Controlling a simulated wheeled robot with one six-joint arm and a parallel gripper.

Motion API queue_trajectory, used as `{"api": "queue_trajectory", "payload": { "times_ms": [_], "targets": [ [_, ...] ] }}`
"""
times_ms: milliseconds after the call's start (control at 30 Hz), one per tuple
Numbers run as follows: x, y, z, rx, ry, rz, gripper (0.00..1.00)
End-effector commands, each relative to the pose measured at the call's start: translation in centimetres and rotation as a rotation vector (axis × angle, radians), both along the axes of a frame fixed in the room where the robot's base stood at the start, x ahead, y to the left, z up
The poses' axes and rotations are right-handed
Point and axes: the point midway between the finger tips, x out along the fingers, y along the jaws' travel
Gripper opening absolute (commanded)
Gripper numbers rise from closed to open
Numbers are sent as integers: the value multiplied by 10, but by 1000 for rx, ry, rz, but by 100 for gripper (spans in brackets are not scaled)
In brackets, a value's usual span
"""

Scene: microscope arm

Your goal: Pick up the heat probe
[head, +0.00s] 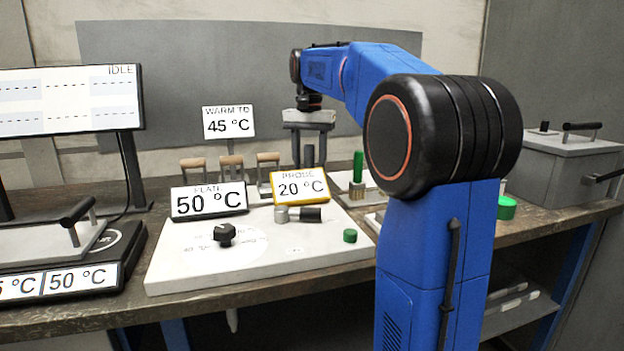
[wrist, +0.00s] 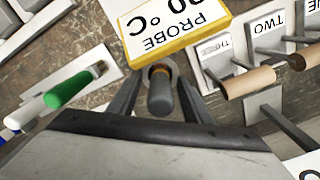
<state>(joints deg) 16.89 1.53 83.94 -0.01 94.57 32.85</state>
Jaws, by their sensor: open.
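A grey upright cylinder with a darker end, which looks like the heat probe (wrist: 161,92), stands behind the yellow-framed PROBE 20 °C display (head: 300,187). It also shows in the head view (head: 309,156) as a dark grey upright handle. My gripper (head: 309,163) is open above the bench, pointing down. In the wrist view the two fingers of my gripper (wrist: 158,84) stand on either side of the cylinder, with a gap at each side. The cylinder's lower part is hidden behind the display in the head view.
Wooden-handled tools (wrist: 250,82) stand in labelled holders close to one finger. A green-handled tool (wrist: 76,88) is on the other side. A grey box (head: 570,160) stands at right.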

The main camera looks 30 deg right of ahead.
Motion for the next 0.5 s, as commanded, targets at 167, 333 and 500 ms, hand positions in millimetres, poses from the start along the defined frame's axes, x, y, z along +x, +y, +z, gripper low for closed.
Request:
{"api": "queue_trajectory", "payload": {
  "times_ms": [167,333,500],
  "targets": [
    [3,-1,-7,0,0,0,45],
    [3,-1,-7,-1,-1,0,42],
    [3,0,-6,-1,-1,0,2]
  ]
}}
